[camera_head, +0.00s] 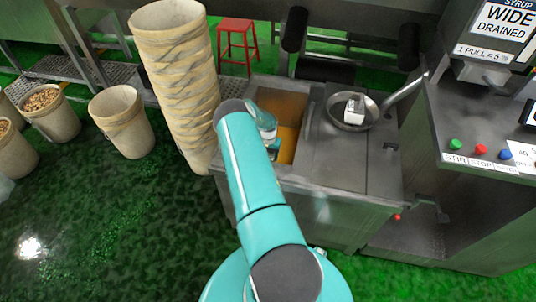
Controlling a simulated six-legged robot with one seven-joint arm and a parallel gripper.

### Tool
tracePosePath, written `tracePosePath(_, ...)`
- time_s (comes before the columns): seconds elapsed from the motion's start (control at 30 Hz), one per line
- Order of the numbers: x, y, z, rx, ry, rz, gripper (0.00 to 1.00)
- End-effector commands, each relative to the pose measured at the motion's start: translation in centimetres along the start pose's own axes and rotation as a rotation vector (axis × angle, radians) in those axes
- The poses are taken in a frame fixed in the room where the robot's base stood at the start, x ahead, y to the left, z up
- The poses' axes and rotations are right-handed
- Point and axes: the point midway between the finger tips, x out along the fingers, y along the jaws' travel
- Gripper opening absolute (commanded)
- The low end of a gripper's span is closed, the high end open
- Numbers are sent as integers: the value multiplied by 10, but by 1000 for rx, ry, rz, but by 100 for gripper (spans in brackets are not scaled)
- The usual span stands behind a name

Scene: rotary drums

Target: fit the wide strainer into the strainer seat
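A round, shallow metal pan-like thing (336,113) with a long handle rising to the right lies on the steel worktop; it may be the wide strainer, but I cannot see whether it has holes. A small white block (354,112) sits in it. My gripper (274,151) is over the orange-lit open basin (286,104), left of the pan and apart from it. My arm partly hides the gripper, so its fingers and anything in them are unclear. I cannot pick out the strainer seat for certain.
A tall stack of beige tubs (183,75) stands left of the basin. A single tub (122,121) and tubs of brown pieces (49,113) stand on the green floor. A syrup machine (480,130) with coloured buttons stands at right. A red stool (237,42) is behind.

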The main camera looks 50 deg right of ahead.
Motion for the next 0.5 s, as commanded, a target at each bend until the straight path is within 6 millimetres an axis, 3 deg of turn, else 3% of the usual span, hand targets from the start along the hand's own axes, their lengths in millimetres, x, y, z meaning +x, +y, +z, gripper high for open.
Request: tracePosePath(0.5, 12, 0, 0, 0, 0, 1, 34)
